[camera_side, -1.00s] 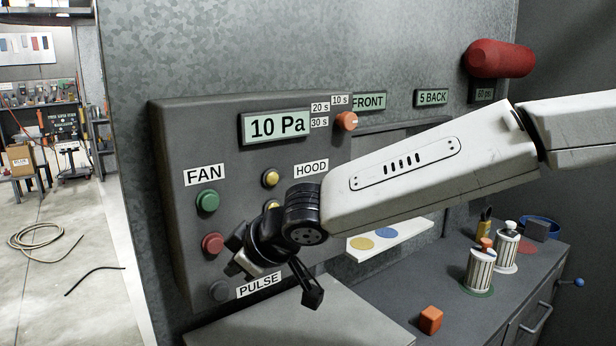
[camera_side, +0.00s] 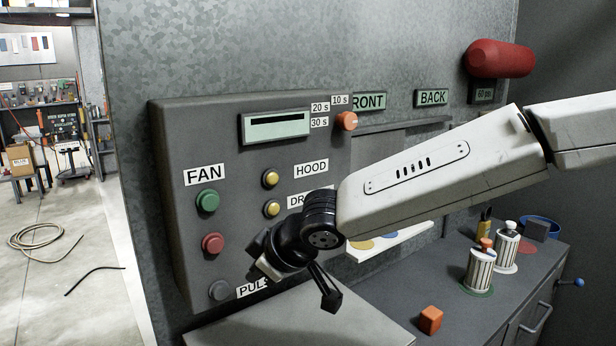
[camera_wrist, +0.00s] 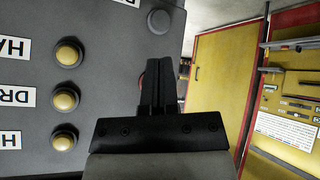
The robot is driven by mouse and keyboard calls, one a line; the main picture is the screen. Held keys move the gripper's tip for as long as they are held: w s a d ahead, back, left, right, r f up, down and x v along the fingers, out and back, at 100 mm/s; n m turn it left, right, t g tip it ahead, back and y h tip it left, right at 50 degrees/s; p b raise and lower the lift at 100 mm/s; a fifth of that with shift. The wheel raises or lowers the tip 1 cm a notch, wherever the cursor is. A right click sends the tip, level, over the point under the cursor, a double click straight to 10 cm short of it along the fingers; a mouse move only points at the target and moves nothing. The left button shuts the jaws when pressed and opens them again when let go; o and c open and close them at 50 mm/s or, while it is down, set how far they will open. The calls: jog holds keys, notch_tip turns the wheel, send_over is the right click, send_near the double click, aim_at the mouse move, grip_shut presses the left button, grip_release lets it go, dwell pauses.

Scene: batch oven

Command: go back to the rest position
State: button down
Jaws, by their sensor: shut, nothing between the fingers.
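My gripper (camera_side: 331,301) is in front of the lower part of the grey control panel (camera_side: 225,115), near the PULSE label. Its fingers are together and empty, and they point down and to the right in the side view. In the wrist view the closed black fingers (camera_wrist: 159,88) stand in front of the panel's edge, with a red button partly hidden behind them. The arm covers part of the label below HOOD and part of the PULSE label.
The panel carries a green button (camera_side: 207,201), a red button (camera_side: 213,243), a grey button (camera_side: 220,291), yellow buttons and an orange knob (camera_side: 347,121). Below right, an orange cube (camera_side: 430,320) and striped canisters (camera_side: 480,270) stand on the dark bench. A red cylinder (camera_side: 500,59) is mounted at upper right.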

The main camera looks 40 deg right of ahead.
jog(key=s+d+f+m+g+h, duration=0.1)
jog(key=s+d+f+m+g, duration=0.2)
jog(key=s+d+f, duration=0.5)
jog(key=s+d+f+m+g+h, duration=0.1)
jog(key=s+d+f+m+g, duration=0.2)
jog(key=s+d+f, duration=0.4)
jog(key=s+d, duration=0.3)
jog(key=d, duration=0.5)
jog(key=shift+d+f+m, duration=0.2)
jog(key=shift+f+m, duration=0.15)
jog(key=shift+m, duration=0.05)
